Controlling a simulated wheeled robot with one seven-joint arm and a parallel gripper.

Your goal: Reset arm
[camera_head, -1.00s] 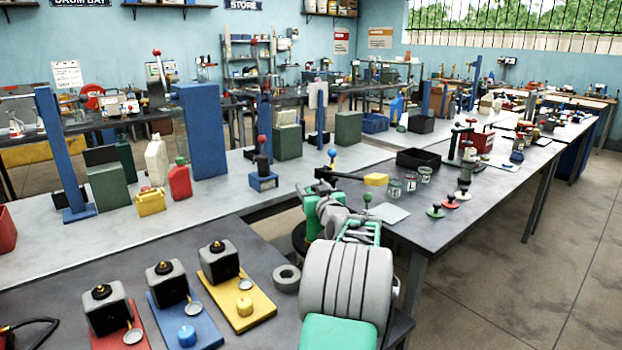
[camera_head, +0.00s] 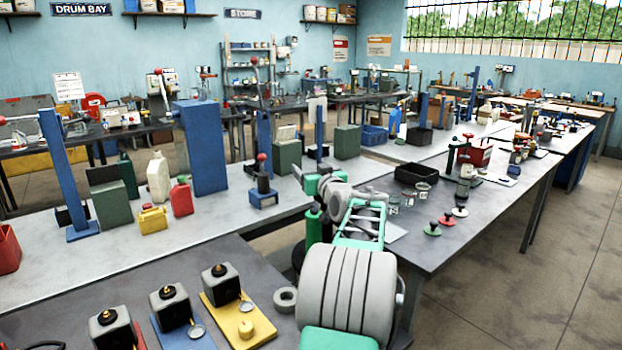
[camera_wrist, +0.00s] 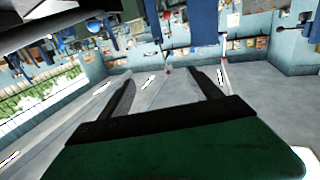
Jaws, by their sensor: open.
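My gripper shows in the wrist view (camera_wrist: 166,76) with its two dark fingers spread apart. Nothing is between them; the room beyond shows through the gap. In the head view, my green and grey arm rises at the bottom centre, folded over the near edge of the right bench. The gripper itself cannot be made out clearly there. The wrist view is strongly tilted, with a window at the left and blue uprights hanging from the top.
Three dark-topped units on coloured plates, one on a yellow plate (camera_head: 253,331), stand at the lower left beside a grey ring (camera_head: 285,299). A red can (camera_head: 181,199) and blue column (camera_head: 203,150) stand behind. A black tray (camera_head: 417,174) lies right of my arm. Floor is open at right.

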